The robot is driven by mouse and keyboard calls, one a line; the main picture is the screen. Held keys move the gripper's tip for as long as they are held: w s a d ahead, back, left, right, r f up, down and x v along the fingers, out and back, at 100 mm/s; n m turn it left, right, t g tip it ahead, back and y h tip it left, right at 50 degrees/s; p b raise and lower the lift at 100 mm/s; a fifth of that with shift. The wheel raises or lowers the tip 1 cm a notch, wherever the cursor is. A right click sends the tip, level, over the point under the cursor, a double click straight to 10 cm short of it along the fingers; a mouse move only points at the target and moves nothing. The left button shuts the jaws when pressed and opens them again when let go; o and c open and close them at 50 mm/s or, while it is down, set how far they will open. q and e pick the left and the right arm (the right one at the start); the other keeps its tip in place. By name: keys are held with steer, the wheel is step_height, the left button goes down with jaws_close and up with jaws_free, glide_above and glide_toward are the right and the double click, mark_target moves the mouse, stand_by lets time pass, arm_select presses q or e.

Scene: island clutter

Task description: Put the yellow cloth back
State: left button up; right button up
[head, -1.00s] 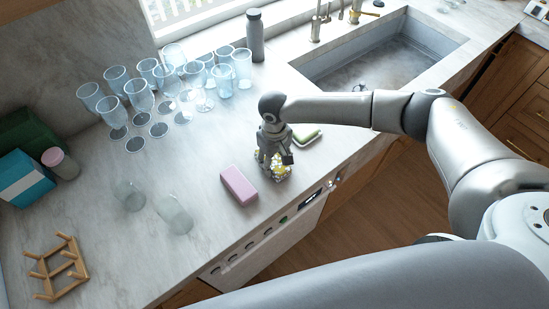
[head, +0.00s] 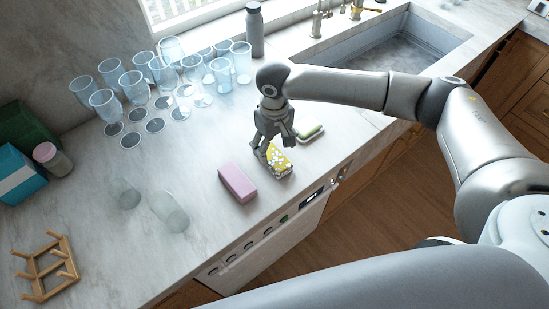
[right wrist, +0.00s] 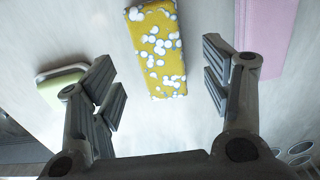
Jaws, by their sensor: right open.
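The yellow cloth (head: 281,161), folded into a block with white spots, lies on the marble counter near its front edge, between a pink block and a green-and-white item. My right gripper (head: 274,148) is just above it, pointing down, open and empty. In the right wrist view the cloth (right wrist: 157,48) lies beyond the spread fingertips of the right gripper (right wrist: 162,78), with clear gaps on both sides. My left gripper is not in view.
The pink block (head: 238,182) is left of the cloth and the green-and-white item (head: 307,136) right of it. Several glasses (head: 135,85) stand behind. Two frosted tumblers (head: 168,211), a wooden rack (head: 50,270) and a grey bottle (head: 255,32) are on the counter. A sink (head: 390,60) is at back right.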

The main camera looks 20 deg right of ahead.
mark_target(274, 156)
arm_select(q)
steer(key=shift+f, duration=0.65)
arm_select(e)
step_height(274, 156, up, 6)
steer(key=shift+f, duration=0.25)
